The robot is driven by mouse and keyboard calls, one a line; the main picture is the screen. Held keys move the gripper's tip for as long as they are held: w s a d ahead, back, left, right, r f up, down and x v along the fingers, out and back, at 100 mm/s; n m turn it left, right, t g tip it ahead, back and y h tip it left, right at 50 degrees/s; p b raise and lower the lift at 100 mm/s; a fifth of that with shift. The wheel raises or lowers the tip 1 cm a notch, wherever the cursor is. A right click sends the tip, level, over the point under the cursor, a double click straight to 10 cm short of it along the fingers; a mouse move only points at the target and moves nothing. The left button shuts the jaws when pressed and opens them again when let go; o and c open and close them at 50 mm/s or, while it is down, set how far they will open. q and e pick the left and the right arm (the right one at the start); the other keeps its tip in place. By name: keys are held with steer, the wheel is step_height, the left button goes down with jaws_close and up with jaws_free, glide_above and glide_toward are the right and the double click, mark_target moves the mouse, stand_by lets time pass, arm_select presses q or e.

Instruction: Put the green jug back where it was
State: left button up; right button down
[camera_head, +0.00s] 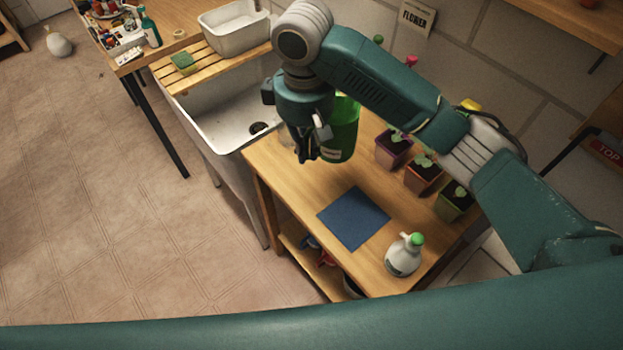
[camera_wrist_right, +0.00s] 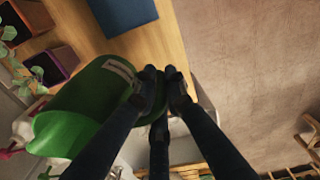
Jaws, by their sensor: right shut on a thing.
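The green jug (camera_head: 343,135) is at the sink end of the wooden table, partly hidden by my right arm. My right gripper (camera_head: 307,155) is shut on it at its left side. In the right wrist view the jug (camera_wrist_right: 95,95) fills the left middle, with a pale label on its side, and the fingers (camera_wrist_right: 162,78) meet at its edge. I cannot tell whether its base touches the table. My left gripper is not in view.
A blue mat (camera_head: 353,217) lies bare on the table (camera_head: 300,200). A white spray bottle (camera_head: 404,256) stands near the front right corner. Several potted seedlings (camera_head: 424,173) line the far right edge. The white sink (camera_head: 225,120) adjoins on the left, with a sponge (camera_head: 184,62) on its slats.

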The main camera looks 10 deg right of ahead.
steer(key=f+p, duration=0.2)
steer(key=f, duration=1.1)
steer(key=shift+w+f+p, duration=0.2)
steer(key=shift+p, duration=0.15)
steer(key=shift+f, duration=0.15)
steer(key=c, duration=1.8)
jaws_free()
steer(key=shift+f, duration=0.15)
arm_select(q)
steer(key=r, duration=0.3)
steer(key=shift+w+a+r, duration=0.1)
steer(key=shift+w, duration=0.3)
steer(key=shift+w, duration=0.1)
